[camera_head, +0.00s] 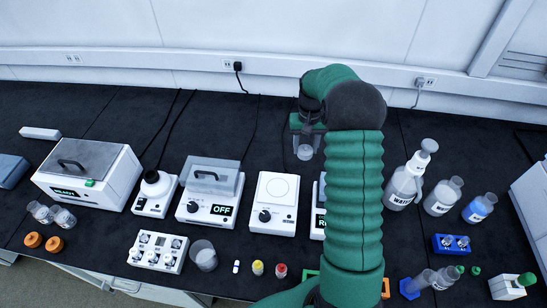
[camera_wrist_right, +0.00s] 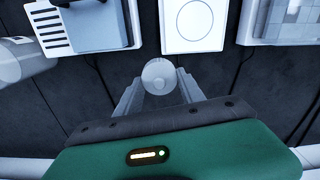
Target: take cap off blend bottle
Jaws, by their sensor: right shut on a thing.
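My right gripper (camera_head: 306,128) reaches over the back of the bench behind the white devices. It is shut on a small pale, round-topped piece (camera_head: 305,152), held at the fingertips. In the right wrist view this piece (camera_wrist_right: 158,76) is a whitish disc with a small bright centre, between the two fingers of the gripper (camera_wrist_right: 160,88). I cannot tell whether it is only a cap or has a bottle under it. No bottle carries a readable blend label. A clear cylindrical vessel (camera_wrist_right: 22,62) shows at the left of the wrist view. My left gripper is not in view.
A white device with a round plate (camera_head: 277,190) stands in front of the gripper, beside a lidded device (camera_head: 208,196) reading OFF. My right arm hides part of another device. A wash bottle (camera_head: 404,182), a clear bottle (camera_head: 440,199) and a blue-liquid bottle (camera_head: 478,209) stand right.

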